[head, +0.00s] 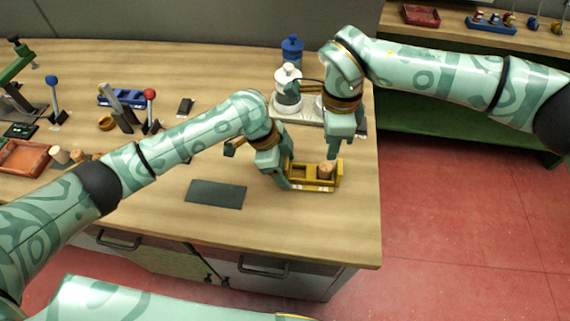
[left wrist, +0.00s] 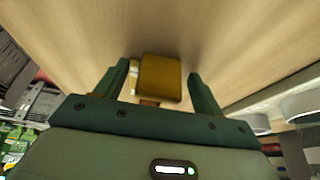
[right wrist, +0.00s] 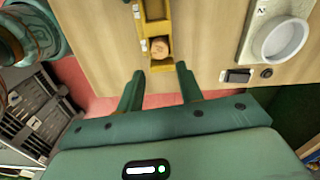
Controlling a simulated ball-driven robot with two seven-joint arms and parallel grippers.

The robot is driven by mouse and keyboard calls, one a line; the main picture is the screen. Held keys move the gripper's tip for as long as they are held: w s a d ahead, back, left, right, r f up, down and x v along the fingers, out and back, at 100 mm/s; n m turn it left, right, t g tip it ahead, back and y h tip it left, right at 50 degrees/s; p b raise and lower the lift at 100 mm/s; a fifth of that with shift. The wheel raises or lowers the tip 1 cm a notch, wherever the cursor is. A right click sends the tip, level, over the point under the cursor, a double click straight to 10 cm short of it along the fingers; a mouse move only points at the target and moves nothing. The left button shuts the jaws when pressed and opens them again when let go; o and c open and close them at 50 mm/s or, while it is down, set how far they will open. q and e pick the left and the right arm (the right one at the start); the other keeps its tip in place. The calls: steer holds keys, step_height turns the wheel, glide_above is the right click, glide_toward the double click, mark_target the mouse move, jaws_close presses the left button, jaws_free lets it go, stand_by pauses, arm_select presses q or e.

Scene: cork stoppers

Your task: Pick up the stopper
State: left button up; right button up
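A tan cork stopper (head: 326,167) stands in the right end of a yellow holder (head: 312,185) near the table's right edge. In the right wrist view the stopper (right wrist: 159,47) shows its round top, just beyond my right fingertips. My right gripper (right wrist: 159,75) is open and empty; in the head view it (head: 336,152) hangs over the stopper. My left gripper (left wrist: 160,75) is open, with the end of the yellow holder (left wrist: 160,78) between its fingers and small gaps at the sides. In the head view the left gripper (head: 277,178) is at the holder's left end, partly hiding it.
A dark flat mat (head: 216,194) lies left of the holder. White and blue jars (head: 287,84) stand behind, near my right arm. Levers (head: 150,108), a blue rack (head: 122,97) and a red tray (head: 24,158) are on the left. The table's front and right edges are close.

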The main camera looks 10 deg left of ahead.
mark_target(326, 166)
arm_select(q)
steer(key=c, duration=1)
arm_select(e)
steer(key=shift+o, duration=1.8)
steer(key=shift+r, duration=0.35)
step_height(326, 166, down, 9)
steer(key=m, duration=0.2)
steer(key=shift+f+m, duration=0.2)
steer(key=shift+m, duration=0.2)
